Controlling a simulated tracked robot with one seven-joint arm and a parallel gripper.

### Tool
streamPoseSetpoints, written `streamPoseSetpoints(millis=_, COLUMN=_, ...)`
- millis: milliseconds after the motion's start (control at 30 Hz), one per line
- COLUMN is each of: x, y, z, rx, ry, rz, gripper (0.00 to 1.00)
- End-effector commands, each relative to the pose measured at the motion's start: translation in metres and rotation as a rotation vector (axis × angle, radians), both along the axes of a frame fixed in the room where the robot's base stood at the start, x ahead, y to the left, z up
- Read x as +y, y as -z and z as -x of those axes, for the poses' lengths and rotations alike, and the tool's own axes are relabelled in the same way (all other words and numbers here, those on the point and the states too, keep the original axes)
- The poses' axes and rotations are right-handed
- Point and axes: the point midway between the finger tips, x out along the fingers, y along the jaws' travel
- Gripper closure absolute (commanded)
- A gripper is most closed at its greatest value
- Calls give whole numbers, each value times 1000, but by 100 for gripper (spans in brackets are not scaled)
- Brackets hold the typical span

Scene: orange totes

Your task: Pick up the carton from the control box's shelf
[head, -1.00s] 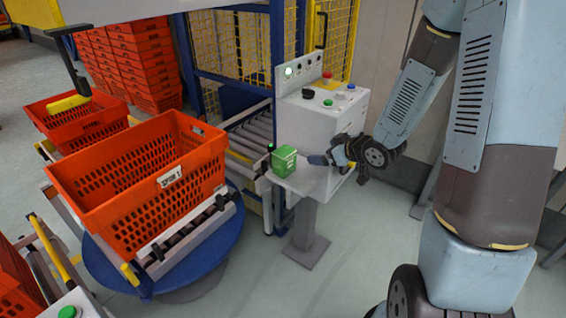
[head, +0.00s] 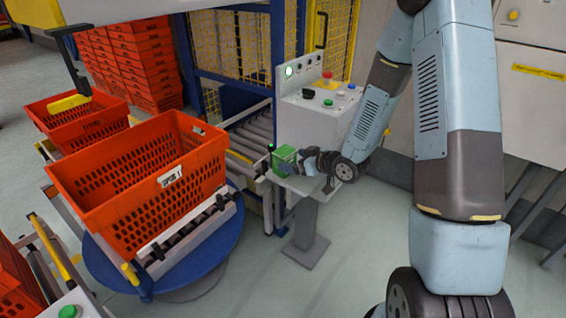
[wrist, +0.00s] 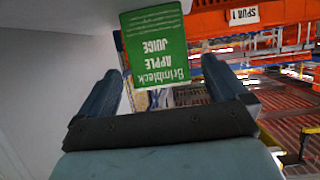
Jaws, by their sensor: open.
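The green carton (head: 284,157) stands on the shelf (head: 302,184) at the front of the white control box (head: 310,122). In the wrist view the carton (wrist: 156,50) shows its apple juice label upside down. My gripper (head: 306,163) is open and sits low over the shelf, just right of the carton. In the wrist view my gripper's fingers (wrist: 162,66) stand either side of the carton's near end, with gaps on both sides. The fingertips are hard to make out in the head view, and I cannot tell how deep the carton is between them.
A large orange tote (head: 140,190) rests on the blue turntable (head: 215,262) to the left. A roller conveyor (head: 250,133) runs behind the carton. The control box's panel with buttons rises behind my gripper. The floor in front of the shelf's post is clear.

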Motion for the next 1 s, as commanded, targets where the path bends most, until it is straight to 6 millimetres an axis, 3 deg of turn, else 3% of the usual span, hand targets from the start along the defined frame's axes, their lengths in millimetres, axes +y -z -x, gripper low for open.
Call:
streamPoseSetpoints(millis=267, x=8, y=6, z=-9, rx=0, ry=1, rz=0, gripper=0)
streamPoseSetpoints(millis=600, x=35, y=24, z=-35, rx=0, ry=0, rz=0, gripper=0)
streamPoseSetpoints(millis=833, x=36, y=25, z=-37, rx=-1, ry=2, rz=1, gripper=0)
streamPoseSetpoints(millis=1000, x=36, y=25, z=-37, rx=-1, ry=2, rz=1, gripper=14)
